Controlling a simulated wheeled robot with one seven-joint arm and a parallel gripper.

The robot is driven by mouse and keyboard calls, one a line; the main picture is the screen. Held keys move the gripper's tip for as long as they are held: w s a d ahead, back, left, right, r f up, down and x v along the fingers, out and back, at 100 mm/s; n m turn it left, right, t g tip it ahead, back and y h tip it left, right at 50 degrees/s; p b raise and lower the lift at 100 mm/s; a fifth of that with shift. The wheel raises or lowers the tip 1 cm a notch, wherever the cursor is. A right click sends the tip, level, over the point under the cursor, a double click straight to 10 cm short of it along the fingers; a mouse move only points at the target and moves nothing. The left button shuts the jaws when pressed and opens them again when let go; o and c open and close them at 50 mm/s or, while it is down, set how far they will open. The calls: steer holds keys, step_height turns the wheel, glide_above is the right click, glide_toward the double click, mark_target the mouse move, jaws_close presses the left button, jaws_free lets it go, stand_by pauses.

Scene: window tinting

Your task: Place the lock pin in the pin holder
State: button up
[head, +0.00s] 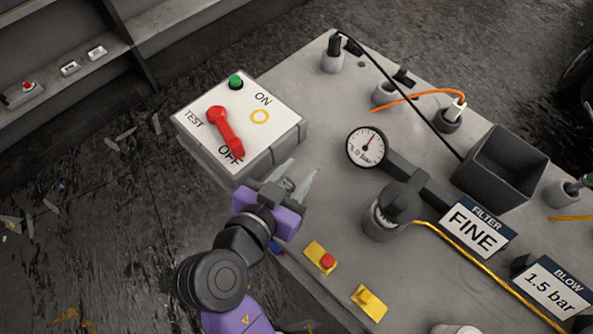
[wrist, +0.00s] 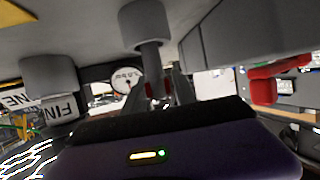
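My gripper (head: 296,180) is purple with grey fingers and is low over the panel, just right of the switch box's front corner. Its fingertips stand apart with a gap between them. In the upside-down wrist view, a grey cup (wrist: 147,16) with a dark stem (wrist: 150,56) is close in front of the gripper (wrist: 168,84). The stem overlaps the fingers there, and I cannot tell whether they touch it. A dark red bit shows between the fingers. I cannot tell surely which piece is the lock pin or which cup is its holder; the gripper hides that spot in the head view.
The switch box (head: 243,122) with its red lever (head: 224,131) is close on the left. A gauge (head: 367,147), a black-topped valve (head: 384,222) and yellow button plates (head: 320,257) are to the right. Cups with cords and an open black bin (head: 497,170) stand farther off.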

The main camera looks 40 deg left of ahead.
steer(key=shift+r, duration=0.1)
steer(key=shift+r, duration=0.2)
steer(key=v, duration=1.2)
steer(key=shift+b, duration=0.45)
